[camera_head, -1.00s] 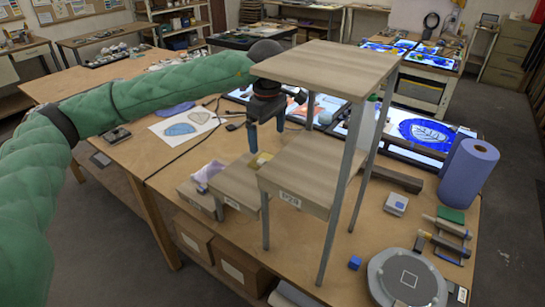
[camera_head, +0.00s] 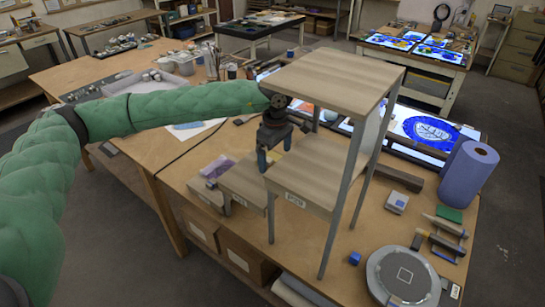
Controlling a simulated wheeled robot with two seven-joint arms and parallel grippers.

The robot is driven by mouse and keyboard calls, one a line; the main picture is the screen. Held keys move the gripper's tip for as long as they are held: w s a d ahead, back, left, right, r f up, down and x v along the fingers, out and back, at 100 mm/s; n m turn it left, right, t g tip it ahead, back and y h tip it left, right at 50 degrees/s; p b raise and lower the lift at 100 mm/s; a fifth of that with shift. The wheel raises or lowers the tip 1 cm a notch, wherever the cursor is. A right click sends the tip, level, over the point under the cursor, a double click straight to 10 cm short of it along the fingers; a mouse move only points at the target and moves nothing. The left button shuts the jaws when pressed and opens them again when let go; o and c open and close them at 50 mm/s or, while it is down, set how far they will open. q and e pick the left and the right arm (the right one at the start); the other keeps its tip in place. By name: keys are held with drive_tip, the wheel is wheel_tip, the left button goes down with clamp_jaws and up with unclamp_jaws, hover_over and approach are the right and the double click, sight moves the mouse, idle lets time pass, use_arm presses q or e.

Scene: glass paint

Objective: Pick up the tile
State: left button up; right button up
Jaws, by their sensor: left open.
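My left gripper (camera_head: 273,153) reaches in from the left on its green-sleeved arm. It is open and points down over the stepped wooden stand, beside the tall raised shelf. Its fingers are just above the middle step (camera_head: 243,181), near the edge of the higher step (camera_head: 306,172). I cannot make out the tile clearly; the gripper covers the spot on the stand where a small yellow piece showed earlier. A purple translucent piece (camera_head: 217,166) lies on the lowest step to the left. My right gripper is not in view.
The tall shelf top (camera_head: 335,78) on metal legs stands close right of the gripper. A blue roll (camera_head: 468,177), a round grey turntable (camera_head: 403,274) and hand tools are on the right of the workbench. A lit panel (camera_head: 428,133) lies behind.

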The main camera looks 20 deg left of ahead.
use_arm(q)
drive_tip(key=shift+f, duration=0.2)
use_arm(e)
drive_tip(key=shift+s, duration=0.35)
use_arm(q)
drive_tip(key=c, duration=1.1)
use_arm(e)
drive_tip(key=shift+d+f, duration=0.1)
